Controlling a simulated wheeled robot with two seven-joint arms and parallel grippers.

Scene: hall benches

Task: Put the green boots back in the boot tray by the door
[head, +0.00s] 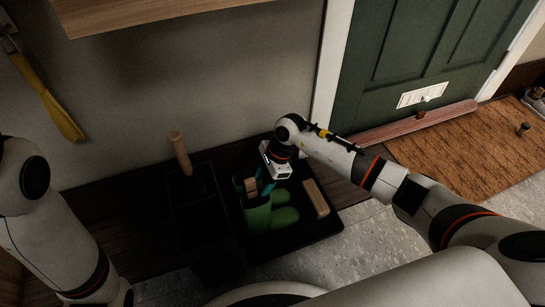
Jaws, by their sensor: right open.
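The green boots (258,217) stand in the black boot tray (322,228) on the floor near the door. Their feet point to the right in the picture. My right gripper (264,187) points down over the boots, with its fingers at the top of the boot shafts. It is open, and whether the fingers touch the boots I cannot tell. My left arm comes in at the left edge, and its gripper is out of the picture.
A wooden block (316,198) lies in the tray right of the boots. A dark box (205,232) with a wooden handle (180,152) stands left. The green door (415,60) and brown doormat (465,150) are at right. A wooden shelf (140,14) juts out above.

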